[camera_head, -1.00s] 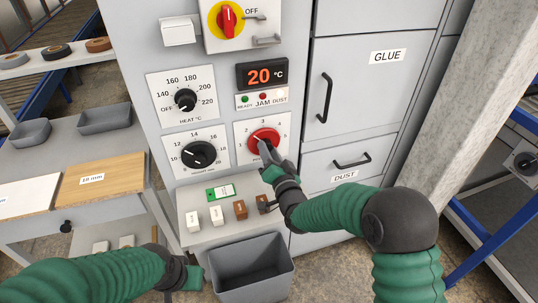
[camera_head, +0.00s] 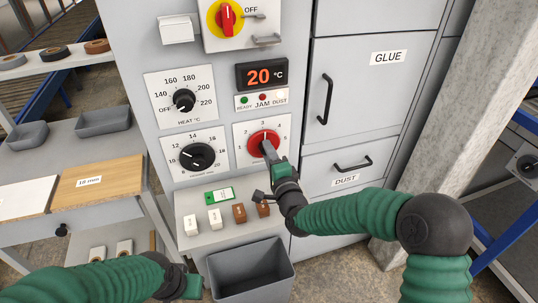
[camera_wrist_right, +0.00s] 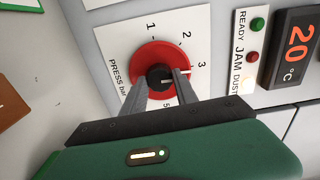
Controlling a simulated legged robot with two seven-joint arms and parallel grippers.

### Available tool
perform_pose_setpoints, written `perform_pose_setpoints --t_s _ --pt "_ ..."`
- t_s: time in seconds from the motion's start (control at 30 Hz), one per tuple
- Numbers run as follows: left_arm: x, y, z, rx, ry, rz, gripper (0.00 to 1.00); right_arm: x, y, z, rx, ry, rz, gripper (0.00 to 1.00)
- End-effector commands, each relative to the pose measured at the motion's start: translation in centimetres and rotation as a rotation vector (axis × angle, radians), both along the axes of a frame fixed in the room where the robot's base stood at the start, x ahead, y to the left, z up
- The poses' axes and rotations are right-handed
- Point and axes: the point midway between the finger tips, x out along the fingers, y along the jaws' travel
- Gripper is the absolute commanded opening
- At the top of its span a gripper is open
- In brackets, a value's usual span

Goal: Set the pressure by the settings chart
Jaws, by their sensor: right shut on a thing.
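The pressure dial is a white plate (camera_head: 244,132) numbered from 1 up, with a red knob (camera_head: 255,137) on it. In the right wrist view the red knob (camera_wrist_right: 150,57) has a dark hub (camera_wrist_right: 160,78), and its white mark appears to face about the 3. My right gripper (camera_head: 266,148) is shut on the knob, its fingers (camera_wrist_right: 163,88) on either side of the hub. They cover part of the dial. My left gripper (camera_head: 192,284) is low at the left of the grey bin; its fingers are not clear. I cannot make out a settings chart.
A heat dial (camera_head: 184,100) and another black dial (camera_head: 197,156) sit at the left. A display (camera_head: 261,74) reads 20 °C. A shelf (camera_head: 220,229) below holds a green-edged card (camera_head: 220,195) and several small blocks. A grey bin (camera_head: 250,268) stands beneath.

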Motion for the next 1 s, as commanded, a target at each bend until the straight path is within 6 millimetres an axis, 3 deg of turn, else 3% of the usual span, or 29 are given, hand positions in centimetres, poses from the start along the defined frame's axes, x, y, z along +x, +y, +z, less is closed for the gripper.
perform_pose_setpoints --t_s 0.6,0.63,0.8,1.0 --pt "0.0 0.0 -0.1 0.0 0.0 0.0 0.36 -0.05 0.05 -0.28 0.045 0.021 0.002 0.0" --pt "0.0 0.0 -0.1 0.0 0.0 0.0 0.36 -0.05 0.05 -0.29 0.044 0.022 0.002 0.36" --pt "0.0 0.0 -0.09 0.0 0.0 0.0 0.36 -0.06 0.03 -0.18 0.044 0.019 0.001 0.57" --pt "0.0 0.0 -0.08 0.0 0.0 0.0 0.36 -0.12 0.02 -0.04 0.045 0.017 0.001 0.57"
